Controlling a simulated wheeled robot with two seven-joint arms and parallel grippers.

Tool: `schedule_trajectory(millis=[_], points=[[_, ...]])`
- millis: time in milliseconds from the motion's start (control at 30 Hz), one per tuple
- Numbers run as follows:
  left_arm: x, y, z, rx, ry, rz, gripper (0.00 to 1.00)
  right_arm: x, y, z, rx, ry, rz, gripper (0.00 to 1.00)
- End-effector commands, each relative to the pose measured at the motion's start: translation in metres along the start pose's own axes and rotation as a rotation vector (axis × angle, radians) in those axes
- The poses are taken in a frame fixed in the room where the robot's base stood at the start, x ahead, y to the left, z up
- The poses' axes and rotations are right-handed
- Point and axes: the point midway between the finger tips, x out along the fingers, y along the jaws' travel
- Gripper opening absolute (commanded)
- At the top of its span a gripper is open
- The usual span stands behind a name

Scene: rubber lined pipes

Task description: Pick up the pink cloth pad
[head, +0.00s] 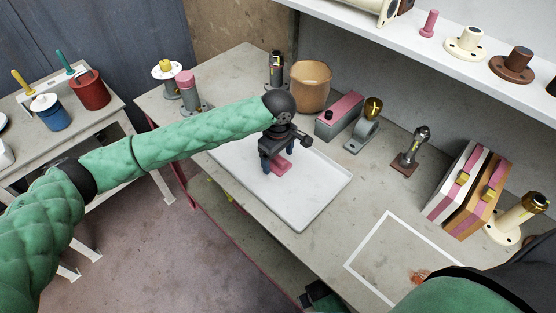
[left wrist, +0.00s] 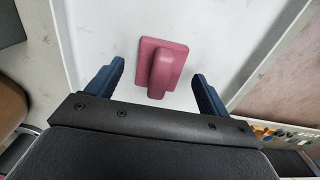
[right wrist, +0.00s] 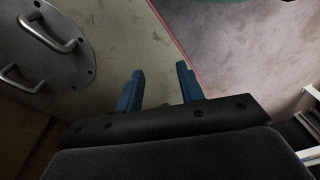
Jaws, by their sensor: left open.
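The pink cloth pad (head: 281,166) lies on a white tray (head: 310,212) on the workbench. In the left wrist view the pad (left wrist: 174,56) is a flat square with a raised rounded grip (left wrist: 160,74) on top. My left gripper (head: 277,167) is above the tray at the pad. In the left wrist view its blue fingers (left wrist: 158,88) are open, one on each side of the raised grip, with gaps on both sides. My right gripper (right wrist: 160,84) shows in its own wrist view with its two blue fingers apart and nothing seen between them.
Behind the tray stand a tan pot (head: 311,86), a grey box with a pink top (head: 340,113) and a pipe clamp (head: 361,134). A striped block (head: 467,190) stands at the right. A white outlined square (head: 385,250) on the bench is mostly bare.

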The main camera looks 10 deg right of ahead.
Motion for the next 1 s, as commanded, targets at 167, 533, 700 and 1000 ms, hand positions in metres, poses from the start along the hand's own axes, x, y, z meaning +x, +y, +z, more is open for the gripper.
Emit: schedule_trajectory(millis=[167, 533, 700, 1000], points=[[0.0087, 0.0000, -0.0006, -0.001, 0.000, 0.001, 0.80, 0.0071, 0.0015, 0.0012, -0.001, 0.004, 0.002, 0.38], [0.0091, 0.0000, -0.0005, 0.000, 0.000, 0.001, 0.47, 0.0074, 0.0015, 0.0009, -0.001, 0.005, 0.002, 0.38], [0.0090, 0.0000, -0.0005, 0.000, 0.000, 0.001, 0.32, 0.0073, 0.0016, 0.0001, -0.001, 0.006, 0.003, 0.38], [0.0002, 0.0005, -0.0002, 0.001, 0.000, 0.002, 0.31, 0.0089, 0.0015, 0.0010, -0.001, -0.004, 0.002, 0.38]])
